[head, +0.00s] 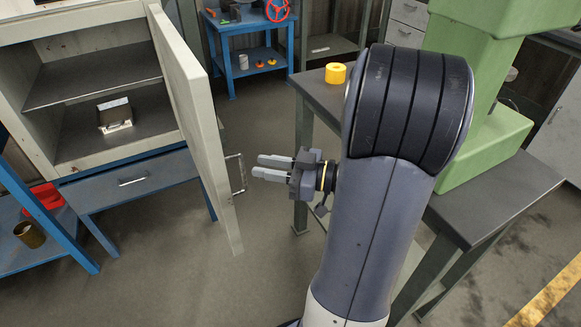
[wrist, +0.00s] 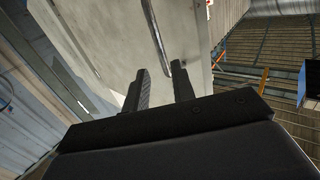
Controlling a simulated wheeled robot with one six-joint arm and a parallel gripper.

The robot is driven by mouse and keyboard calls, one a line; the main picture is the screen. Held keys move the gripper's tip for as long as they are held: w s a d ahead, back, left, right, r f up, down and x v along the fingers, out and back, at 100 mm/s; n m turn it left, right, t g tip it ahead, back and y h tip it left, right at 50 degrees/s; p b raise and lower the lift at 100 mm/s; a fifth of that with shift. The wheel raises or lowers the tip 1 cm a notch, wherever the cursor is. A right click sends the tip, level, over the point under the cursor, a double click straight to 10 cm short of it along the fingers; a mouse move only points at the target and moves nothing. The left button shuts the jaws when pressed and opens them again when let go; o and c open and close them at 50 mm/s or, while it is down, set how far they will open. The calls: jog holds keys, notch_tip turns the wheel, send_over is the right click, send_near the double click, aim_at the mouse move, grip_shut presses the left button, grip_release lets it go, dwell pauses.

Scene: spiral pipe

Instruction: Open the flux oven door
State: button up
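The flux oven (head: 28,95) is a pale cabinet at the upper left of the head view. Its door (head: 195,125) stands swung wide open, showing the inside. A metal bar handle (head: 237,173) is on the door's outer face; it also shows in the wrist view (wrist: 157,32). My gripper (head: 257,167) is just right of the handle, pointing at it. Its two fingers are parted with a gap between them. In the wrist view my gripper (wrist: 160,80) faces the door (wrist: 110,35), and the handle's end is near the right fingertip. Whether they touch is unclear.
A metal box (head: 115,115) sits inside the oven. A grey table (head: 500,195) with a green machine (head: 470,70) and yellow cylinder (head: 335,73) stands right. Bare floor (head: 180,270) lies in front of the door.

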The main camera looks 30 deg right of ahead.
aim_at(243, 164)
jog(key=shift+v, duration=2.7)
jog(key=shift+b+x, duration=0.4)
jog(key=shift+x, duration=5.05)
jog(key=shift+a, duration=0.1)
